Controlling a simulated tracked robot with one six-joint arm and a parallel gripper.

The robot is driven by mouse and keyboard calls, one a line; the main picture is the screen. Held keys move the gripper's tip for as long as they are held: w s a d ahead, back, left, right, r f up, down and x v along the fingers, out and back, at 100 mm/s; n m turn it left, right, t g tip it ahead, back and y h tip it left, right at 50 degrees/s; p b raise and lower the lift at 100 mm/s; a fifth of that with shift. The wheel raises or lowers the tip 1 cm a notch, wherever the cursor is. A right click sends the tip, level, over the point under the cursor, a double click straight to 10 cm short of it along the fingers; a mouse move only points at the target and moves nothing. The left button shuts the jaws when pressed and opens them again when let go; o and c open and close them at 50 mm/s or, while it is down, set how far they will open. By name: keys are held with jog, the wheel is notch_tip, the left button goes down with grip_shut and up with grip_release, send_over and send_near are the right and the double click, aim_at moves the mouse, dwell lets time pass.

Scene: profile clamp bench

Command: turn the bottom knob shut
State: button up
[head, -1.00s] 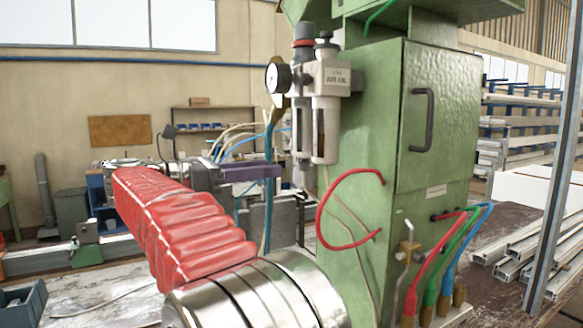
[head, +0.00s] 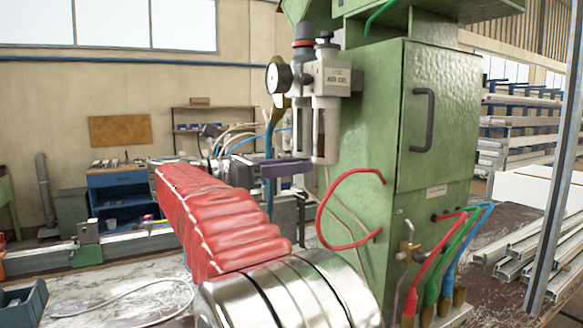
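The air filter-regulator unit (head: 330,78) is mounted at the left of the green cabinet, with a round gauge (head: 279,77) and a grey top knob with a red ring (head: 303,35). Two bowls hang below it; the right bowl (head: 325,130) is partly clear. The underside of the left bowl is partly covered by my gripper, and I cannot make out a bottom knob clearly. My gripper (head: 287,168) is a purple-grey shape at the end of my red-sleeved arm, in line with the lower end of the bowls. Its finger gap and any contact are not visible.
The green cabinet (head: 425,120) with a dark handle stands right of the unit. A red hose (head: 325,205) loops out close to my gripper's right. A brass valve (head: 408,250) and red, green and blue hoses (head: 445,260) sit lower right. Aluminium profiles (head: 515,245) lie at right.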

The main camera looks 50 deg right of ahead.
grip_shut()
jog(key=shift+s+n+t, duration=0.1)
jog(key=shift+n+t, duration=0.3)
jog(key=shift+t, duration=0.1)
jog(key=shift+s+d+r+n+t+y, duration=0.1)
jog(key=shift+s+n+t+y, duration=0.35)
jog(key=shift+n+t, duration=1.75)
jog(key=shift+s+d+f+n+t+y, duration=0.1)
jog(key=shift+s+n+t+y, duration=0.35)
jog(key=shift+n+t, duration=1.8)
jog(key=shift+s+r+n+t+y, duration=0.1)
jog(key=shift+s+n+t+y, duration=0.55)
jog(key=shift+t, duration=2.9)
jog(key=shift+w+n+t, duration=0.2)
jog(key=shift+n+t, duration=0.3)
jog(key=shift+n, duration=0.1)
jog(key=shift+o, duration=1.3)
grip_release()
